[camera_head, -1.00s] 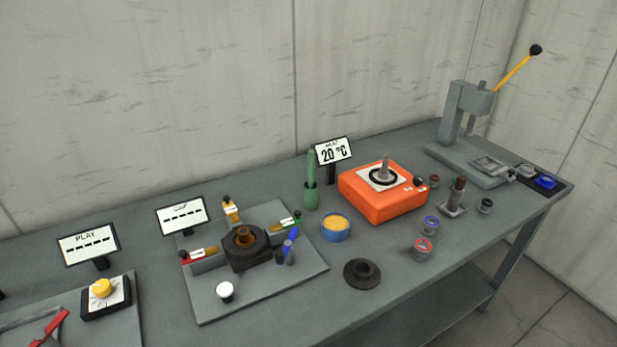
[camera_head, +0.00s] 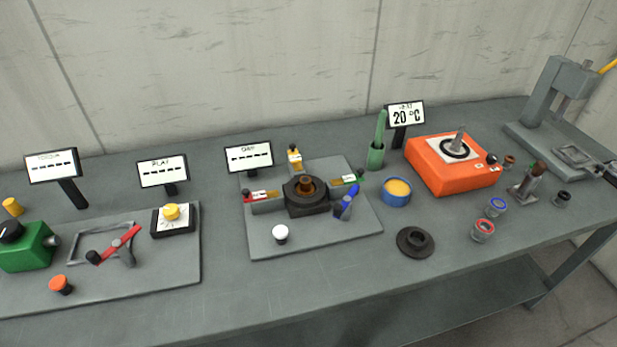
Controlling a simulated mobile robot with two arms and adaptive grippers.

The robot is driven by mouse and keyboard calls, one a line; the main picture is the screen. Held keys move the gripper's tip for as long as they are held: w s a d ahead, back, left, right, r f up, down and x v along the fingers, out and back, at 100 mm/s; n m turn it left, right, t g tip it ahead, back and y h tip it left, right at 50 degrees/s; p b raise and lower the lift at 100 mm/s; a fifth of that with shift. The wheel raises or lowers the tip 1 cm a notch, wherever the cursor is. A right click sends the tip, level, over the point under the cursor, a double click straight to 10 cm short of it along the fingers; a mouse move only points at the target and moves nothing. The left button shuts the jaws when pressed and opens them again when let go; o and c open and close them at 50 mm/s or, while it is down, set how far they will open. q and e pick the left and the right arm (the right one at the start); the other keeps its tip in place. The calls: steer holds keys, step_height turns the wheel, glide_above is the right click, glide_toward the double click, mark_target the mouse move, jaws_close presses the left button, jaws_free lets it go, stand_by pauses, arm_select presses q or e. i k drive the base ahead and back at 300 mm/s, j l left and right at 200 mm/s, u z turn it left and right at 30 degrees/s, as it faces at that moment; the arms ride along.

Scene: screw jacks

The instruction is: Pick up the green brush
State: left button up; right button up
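The green brush (camera_head: 380,127) stands upright in a green cylindrical holder (camera_head: 376,156) near the back of the bench, left of the orange heater. Only its upper handle shows; its lower end is hidden in the holder. Neither of my grippers is in view.
The orange heater (camera_head: 452,171) and its 20 °C sign (camera_head: 405,115) stand close to the right of the holder. A blue tub of yellow paste (camera_head: 397,191) sits in front. A grey fixture plate (camera_head: 268,243) lies to the left. The bench's front middle (camera_head: 320,272) is clear.

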mark_target(383, 114)
steer(key=l+u, duration=0.95)
